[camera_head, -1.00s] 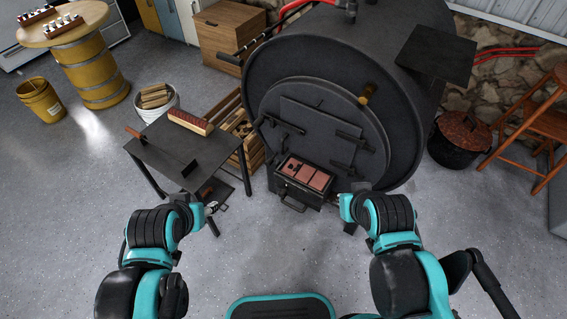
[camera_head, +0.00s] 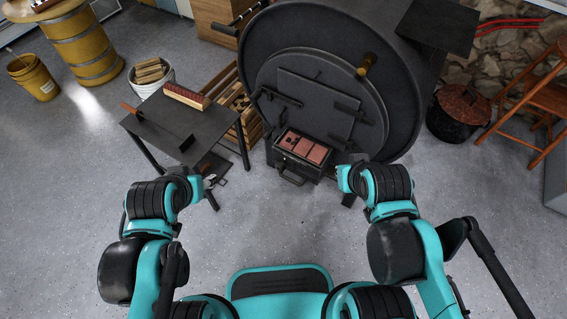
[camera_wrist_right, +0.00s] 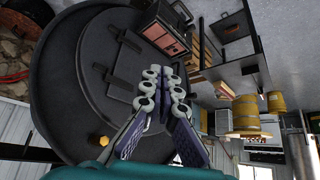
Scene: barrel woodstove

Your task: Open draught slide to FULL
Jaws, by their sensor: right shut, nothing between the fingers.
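The black barrel stove (camera_head: 405,75) has a round front plate with a square door (camera_head: 315,105). Below the door, a dark box (camera_head: 303,155) with a front handle and reddish panels juts out. I cannot pick out the draught slide for sure. My right gripper (camera_head: 349,190) is just right of the box and apart from it, small and dark in the head view. In the right wrist view the right gripper (camera_wrist_right: 163,78) is shut and empty, with the stove front behind it and the box (camera_wrist_right: 165,28) above. My left gripper (camera_head: 212,190) is left of the box, beside the side table; its fingers are too small to read.
A black side table (camera_head: 170,125) stands left of the stove, with a red-brown block (camera_head: 187,96) on it. A white bucket of wood (camera_head: 152,77) and a yellow bucket (camera_head: 35,77) are further left. A dark pot (camera_head: 458,112) and wooden chair (camera_head: 530,110) stand right. Floor in front is clear.

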